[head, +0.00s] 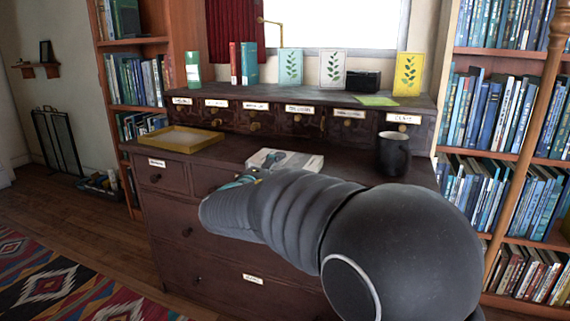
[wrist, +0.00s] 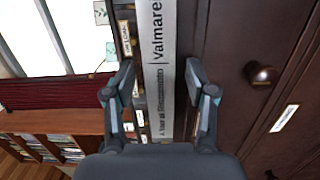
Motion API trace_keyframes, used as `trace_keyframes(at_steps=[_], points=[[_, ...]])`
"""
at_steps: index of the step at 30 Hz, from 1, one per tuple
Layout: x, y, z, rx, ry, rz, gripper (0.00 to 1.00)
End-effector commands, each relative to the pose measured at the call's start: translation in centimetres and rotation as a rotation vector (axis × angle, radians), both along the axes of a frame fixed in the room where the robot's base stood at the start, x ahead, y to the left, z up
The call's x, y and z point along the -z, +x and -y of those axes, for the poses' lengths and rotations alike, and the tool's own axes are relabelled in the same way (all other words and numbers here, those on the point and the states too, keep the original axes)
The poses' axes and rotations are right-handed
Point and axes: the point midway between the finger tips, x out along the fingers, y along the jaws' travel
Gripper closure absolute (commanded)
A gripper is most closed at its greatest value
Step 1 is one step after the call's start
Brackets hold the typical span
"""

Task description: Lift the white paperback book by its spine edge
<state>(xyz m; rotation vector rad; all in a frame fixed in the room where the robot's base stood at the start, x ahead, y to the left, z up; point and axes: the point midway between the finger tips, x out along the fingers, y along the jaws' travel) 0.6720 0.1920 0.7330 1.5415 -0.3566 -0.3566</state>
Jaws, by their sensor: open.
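The white paperback book (head: 302,160) lies flat on the dark wooden dresser top (head: 235,150), near its front edge. In the wrist view its pale spine (wrist: 159,70), lettered "Valmare…", runs between the fingers of my gripper (wrist: 158,80). The fingers are apart, one on each side of the spine, with visible space beside it. I cannot tell how far the fingertips are from the book in depth. In the head view my arm hides most of my gripper; only a teal-marked part (head: 240,181) shows just in front of the book.
A yellow-rimmed tray (head: 180,139) sits left of the book and a dark mug (head: 393,153) stands to its right. Small labelled drawers (head: 300,121) rise behind it. In the wrist view a drawer knob (wrist: 262,74) sticks out right of the gripper.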

Motion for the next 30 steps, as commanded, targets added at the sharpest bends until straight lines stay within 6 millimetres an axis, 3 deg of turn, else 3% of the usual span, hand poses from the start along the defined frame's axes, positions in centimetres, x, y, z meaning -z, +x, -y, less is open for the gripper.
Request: trace_keyframes(at_steps=[2,9,23,30], points=[[0.0,0.0,0.0,0.0,0.0,0.0,0.44],[0.0,0.0,0.0,0.0,0.0,0.0,1.0],[-0.5,0.0,0.0,0.0,0.0,0.002,1.0],[-2.8,0.0,0.0,0.001,0.003,0.004,1.0]])
